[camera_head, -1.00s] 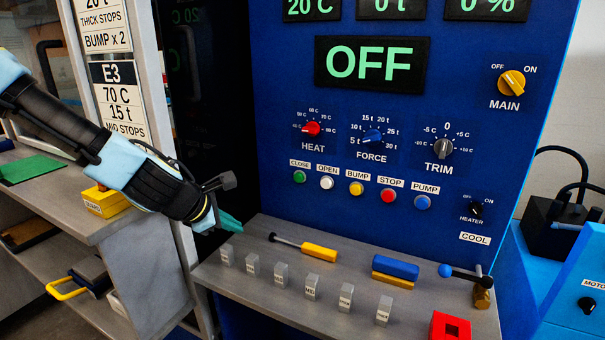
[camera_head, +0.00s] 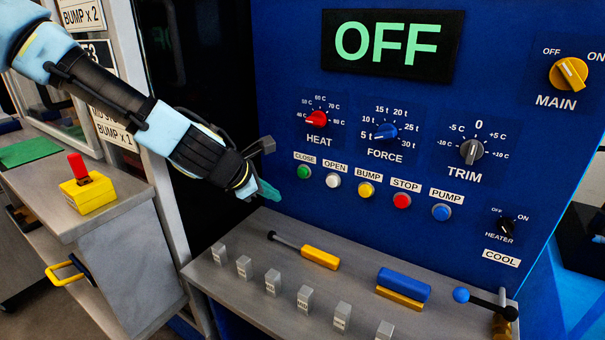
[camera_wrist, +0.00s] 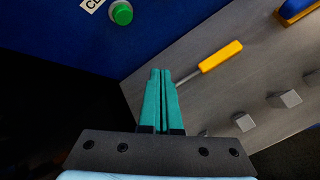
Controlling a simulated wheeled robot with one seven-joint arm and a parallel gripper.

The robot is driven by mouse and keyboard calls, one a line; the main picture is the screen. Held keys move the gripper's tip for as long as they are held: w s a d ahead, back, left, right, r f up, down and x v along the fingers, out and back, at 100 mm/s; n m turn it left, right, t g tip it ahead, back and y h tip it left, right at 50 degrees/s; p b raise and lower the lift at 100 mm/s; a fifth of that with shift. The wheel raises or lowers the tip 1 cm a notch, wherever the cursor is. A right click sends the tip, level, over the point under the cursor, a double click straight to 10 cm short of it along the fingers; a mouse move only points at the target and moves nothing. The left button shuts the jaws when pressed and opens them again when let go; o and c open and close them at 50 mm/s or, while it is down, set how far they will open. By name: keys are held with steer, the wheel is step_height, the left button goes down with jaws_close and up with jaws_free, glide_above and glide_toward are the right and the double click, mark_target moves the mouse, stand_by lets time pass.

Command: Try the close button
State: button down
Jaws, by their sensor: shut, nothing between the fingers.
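The green close button (camera_head: 304,172) is on the blue panel under a CLOSE label (camera_head: 305,158), at the left end of a row of coloured buttons. In the wrist view the green button (camera_wrist: 122,13) is near the top, ahead and to the left of the fingertips. My gripper (camera_head: 268,192) is to the left of the button and a little lower in the head view, apart from it. Its teal fingers (camera_wrist: 161,95) are shut with nothing between them. The display (camera_head: 390,45) reads OFF.
White, yellow, red and blue buttons (camera_head: 333,181) continue the row to the right. Below, a grey shelf (camera_head: 250,225) holds a yellow-handled tool (camera_head: 320,257), several grey blocks (camera_head: 273,281) and a blue-and-yellow block (camera_head: 404,284). The main knob (camera_head: 568,74) is at upper right.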

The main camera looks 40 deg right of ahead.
steer(key=p, duration=0.2)
glide_toward(303, 178)
steer(key=shift+w+d+f, duration=0.1)
steer(key=shift+d+f, duration=0.35)
steer(key=shift+f, duration=0.35)
steer(key=shift+d+f, duration=0.45)
steer(key=shift+f, duration=0.35)
steer(key=shift+w+d+f, duration=0.1)
steer(key=shift+d+f, duration=0.35)
steer(key=shift+f, duration=0.3)
steer(key=shift+d+p, duration=0.35)
steer(key=shift+d, duration=0.05)
steer(key=shift+w+d, duration=0.2)
steer(key=shift+d, duration=0.3)
stand_by(0.7)
steer(key=shift+a, duration=0.1)
steer(key=shift+s+a+b, duration=0.25)
steer(key=shift+a+b, duration=0.1)
steer(key=shift+a, duration=0.45)
steer(key=shift+s+a+b, duration=0.2)
steer(key=shift+a+b, duration=0.15)
steer(key=shift+a, duration=0.45)
steer(key=shift+s+a+b, duration=0.25)
steer(key=shift+a+b, duration=0.05)
steer(key=shift+a, duration=0.5)
steer(key=shift+s+a+b, duration=0.2)
steer(key=shift+a+b, duration=0.15)
steer(key=shift+a, duration=0.5)
